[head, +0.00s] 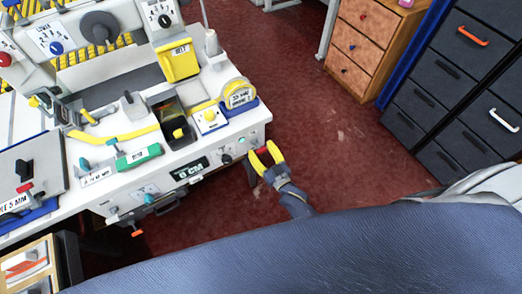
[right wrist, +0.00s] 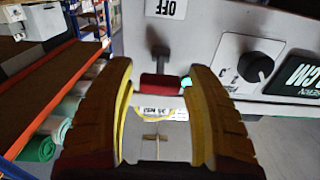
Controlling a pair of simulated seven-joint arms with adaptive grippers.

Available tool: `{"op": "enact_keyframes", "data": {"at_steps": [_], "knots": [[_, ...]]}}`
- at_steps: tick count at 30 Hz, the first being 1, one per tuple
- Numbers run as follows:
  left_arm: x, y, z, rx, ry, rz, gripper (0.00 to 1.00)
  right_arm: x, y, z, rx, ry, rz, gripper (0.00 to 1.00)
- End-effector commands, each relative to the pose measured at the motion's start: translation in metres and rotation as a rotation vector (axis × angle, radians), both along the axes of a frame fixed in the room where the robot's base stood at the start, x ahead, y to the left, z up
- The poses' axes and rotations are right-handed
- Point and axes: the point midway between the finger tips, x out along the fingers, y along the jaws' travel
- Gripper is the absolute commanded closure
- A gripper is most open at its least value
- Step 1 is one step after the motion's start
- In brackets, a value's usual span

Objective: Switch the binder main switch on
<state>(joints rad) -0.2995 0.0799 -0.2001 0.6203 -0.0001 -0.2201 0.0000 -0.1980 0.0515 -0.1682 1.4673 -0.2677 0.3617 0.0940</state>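The binder (head: 165,105) is a white bench machine filling the left of the head view. The main switch shows in the right wrist view as a dark lever with a red grip (right wrist: 160,82) on the pale front panel, with an OFF label (right wrist: 166,8) near it. My right gripper (head: 265,157) is at the right end of the binder's front panel; in the right wrist view its yellow fingers (right wrist: 160,88) are open on either side of the red grip, with gaps visible. A label below the grip is partly readable. My left gripper is out of view.
A black knob (right wrist: 252,66) and a dark 8 CM display (head: 191,168) are beside the switch on the panel. A wooden drawer unit (head: 362,45) and dark cabinets (head: 445,85) stand to the right. Red floor (head: 335,140) between is clear.

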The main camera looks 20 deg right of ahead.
Motion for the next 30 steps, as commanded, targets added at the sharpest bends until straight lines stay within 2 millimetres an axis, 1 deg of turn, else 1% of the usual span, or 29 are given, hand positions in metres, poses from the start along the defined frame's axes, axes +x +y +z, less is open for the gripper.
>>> {"op": "enact_keyframes", "data": {"at_steps": [1,2,12,19,30], "knots": [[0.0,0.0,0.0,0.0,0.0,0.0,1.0,0.0,0.0,0.0,0.0,0.0,0.0,0.53],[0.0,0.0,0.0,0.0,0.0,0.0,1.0,0.0,0.0,0.0,0.0,0.0,0.0,0.56],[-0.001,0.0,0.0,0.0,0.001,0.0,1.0,0.0,0.0,0.0,0.0,0.0,0.0,0.96],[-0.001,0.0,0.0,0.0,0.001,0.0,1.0,0.001,0.0,0.003,-0.011,0.028,0.002,0.97],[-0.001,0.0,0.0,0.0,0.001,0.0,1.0,0.005,0.0,0.012,-0.043,0.173,0.0,0.97]]}}
